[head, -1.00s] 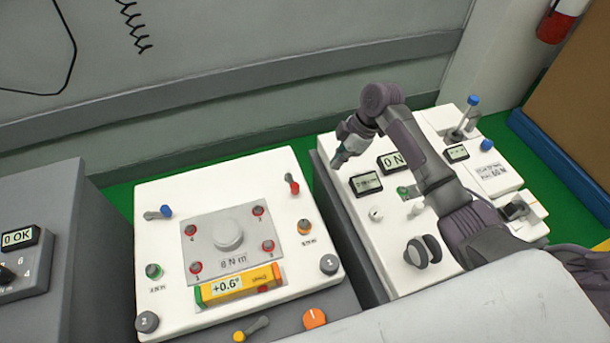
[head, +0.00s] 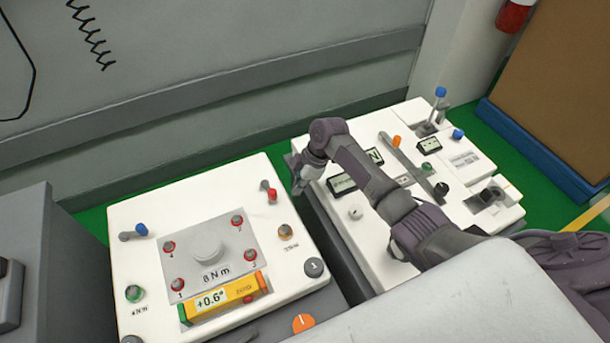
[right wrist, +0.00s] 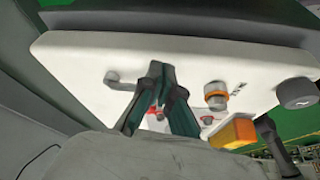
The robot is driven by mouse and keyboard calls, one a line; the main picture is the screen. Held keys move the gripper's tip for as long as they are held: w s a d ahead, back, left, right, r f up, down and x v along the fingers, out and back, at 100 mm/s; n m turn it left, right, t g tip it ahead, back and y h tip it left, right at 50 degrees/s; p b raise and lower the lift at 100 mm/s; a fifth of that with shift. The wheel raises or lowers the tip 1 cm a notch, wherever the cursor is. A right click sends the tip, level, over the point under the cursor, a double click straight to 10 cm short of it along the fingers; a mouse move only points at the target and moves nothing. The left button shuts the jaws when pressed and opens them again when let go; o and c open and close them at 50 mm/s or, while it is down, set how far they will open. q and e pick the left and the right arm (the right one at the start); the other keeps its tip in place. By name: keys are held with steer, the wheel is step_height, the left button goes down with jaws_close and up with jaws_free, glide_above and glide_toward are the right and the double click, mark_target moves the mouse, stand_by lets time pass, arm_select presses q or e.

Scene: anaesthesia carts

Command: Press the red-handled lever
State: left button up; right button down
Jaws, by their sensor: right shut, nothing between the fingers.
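The red-handled lever (head: 271,194) is at the upper right corner of the left white panel. It has a small grey base and a red handle. My right gripper (head: 297,188) is shut and empty, just to the right of the lever in the head view. In the right wrist view the dark fingers (right wrist: 158,72) meet in front of the lever, whose grey part (right wrist: 121,80) shows left of them. Some red shows between the fingers. I cannot tell whether they touch the lever. My left gripper is out of view.
The left panel (head: 125,215) also bears a blue-handled lever (head: 133,232), an orange knob (head: 285,232), a central plate (head: 238,267) and a yellow level (head: 247,289). A second white panel (head: 380,122) stands to the right across a gap, under my right arm.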

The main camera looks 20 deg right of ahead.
steer(key=shift+w+a+r, duration=0.15)
steer(key=shift+w+a, duration=0.1)
steer(key=shift+a, duration=0.65)
steer(key=shift+w+a+r, duration=0.1)
steer(key=shift+w+a, duration=0.1)
steer(key=shift+a, duration=0.65)
